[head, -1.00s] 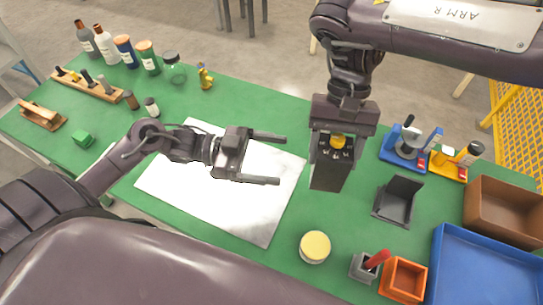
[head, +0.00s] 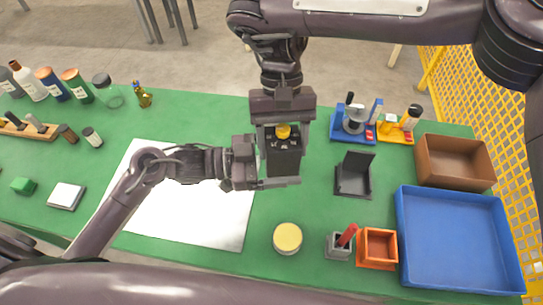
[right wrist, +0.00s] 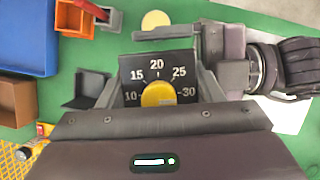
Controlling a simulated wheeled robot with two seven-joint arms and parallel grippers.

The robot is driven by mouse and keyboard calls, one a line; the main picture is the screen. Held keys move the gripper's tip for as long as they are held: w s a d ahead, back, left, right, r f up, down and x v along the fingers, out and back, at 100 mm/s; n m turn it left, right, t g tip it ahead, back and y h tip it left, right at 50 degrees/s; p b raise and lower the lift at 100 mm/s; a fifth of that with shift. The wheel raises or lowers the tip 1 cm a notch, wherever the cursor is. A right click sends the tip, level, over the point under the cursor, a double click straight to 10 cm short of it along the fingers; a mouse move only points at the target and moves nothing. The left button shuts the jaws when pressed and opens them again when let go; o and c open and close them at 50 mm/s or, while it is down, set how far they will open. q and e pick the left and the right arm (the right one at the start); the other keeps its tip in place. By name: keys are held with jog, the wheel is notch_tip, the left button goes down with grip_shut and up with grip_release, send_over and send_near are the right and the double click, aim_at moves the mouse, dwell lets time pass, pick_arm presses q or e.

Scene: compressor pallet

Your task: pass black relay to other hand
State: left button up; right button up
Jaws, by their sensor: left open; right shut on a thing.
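The black relay (head: 284,160) has a yellow knob and a dial face, which fills the middle of the right wrist view (right wrist: 158,70). My right gripper (head: 283,135) is shut on its upper part and holds it above the table from above. My left gripper (head: 278,170) comes in from the left, open, at the relay's lower part. One left finger lies across the relay's near side; the other is mostly hidden behind it. In the right wrist view a left finger (right wrist: 165,34) runs past the relay's far edge. I cannot tell whether the left fingers touch it.
A metal sheet (head: 190,215) lies on the green table below. A black open holder (head: 353,178), a yellow-lidded round tin (head: 287,238), an orange box (head: 377,247), a blue tray (head: 458,240) and a brown box (head: 455,160) stand to the right.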

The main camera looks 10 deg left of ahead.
pick_arm(q)
jog(key=shift+c, duration=0.4)
jog(key=c, duration=1.2)
pick_arm(e)
jog(key=o, duration=1.3)
